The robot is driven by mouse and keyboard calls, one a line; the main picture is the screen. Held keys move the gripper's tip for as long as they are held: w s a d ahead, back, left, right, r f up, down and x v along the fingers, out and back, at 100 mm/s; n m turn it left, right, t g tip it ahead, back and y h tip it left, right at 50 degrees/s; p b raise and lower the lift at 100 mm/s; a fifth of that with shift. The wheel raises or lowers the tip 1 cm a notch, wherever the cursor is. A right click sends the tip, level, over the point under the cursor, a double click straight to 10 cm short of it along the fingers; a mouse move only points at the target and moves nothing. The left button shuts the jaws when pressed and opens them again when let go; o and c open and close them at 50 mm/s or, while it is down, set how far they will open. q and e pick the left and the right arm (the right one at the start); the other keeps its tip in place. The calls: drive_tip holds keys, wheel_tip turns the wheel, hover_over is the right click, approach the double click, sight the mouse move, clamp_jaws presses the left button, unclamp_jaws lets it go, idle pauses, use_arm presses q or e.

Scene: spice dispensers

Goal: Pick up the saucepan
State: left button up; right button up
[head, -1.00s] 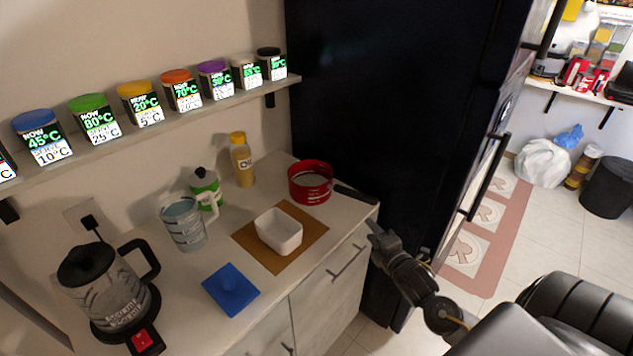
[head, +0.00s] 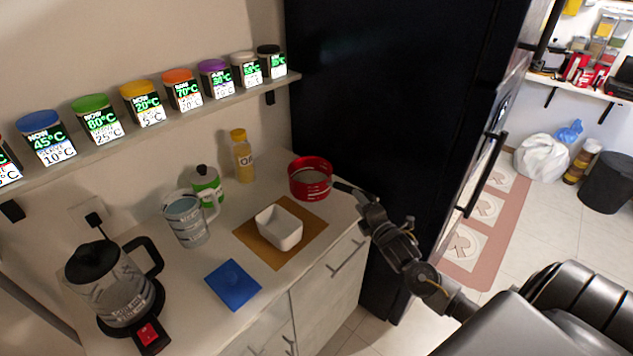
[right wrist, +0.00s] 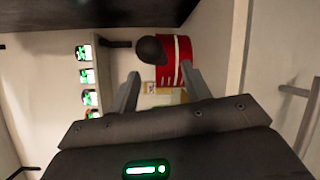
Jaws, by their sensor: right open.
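The red saucepan (head: 311,184) stands at the back right of the counter, its black handle (head: 352,191) pointing right past the counter's edge. My right gripper (head: 366,205) is at the outer end of the handle. In the right wrist view, the open fingers of my right gripper (right wrist: 160,90) have the dark handle end (right wrist: 152,50) ahead of and between them, with the red pan body (right wrist: 178,62) beyond. I cannot tell whether the fingers reach around the handle. The pan rests on the counter. My left gripper is not in view.
A white bowl (head: 279,228) stands on a brown mat (head: 262,254) in front of the pan. A yellow-capped bottle (head: 242,157), a glass pitcher (head: 187,220), a kettle (head: 112,285) and a blue square (head: 232,285) are further left. A black fridge (head: 390,90) stands close behind.

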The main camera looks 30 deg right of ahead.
drive_tip(key=w, duration=0.2)
drive_tip(key=w+d+p, duration=0.1)
drive_tip(key=w, duration=0.1)
drive_tip(key=shift+w, duration=0.2)
drive_tip(key=shift+s, duration=0.1)
drive_tip(key=shift+c, duration=0.3)
clamp_jaws()
drive_tip(key=shift+r, duration=0.1)
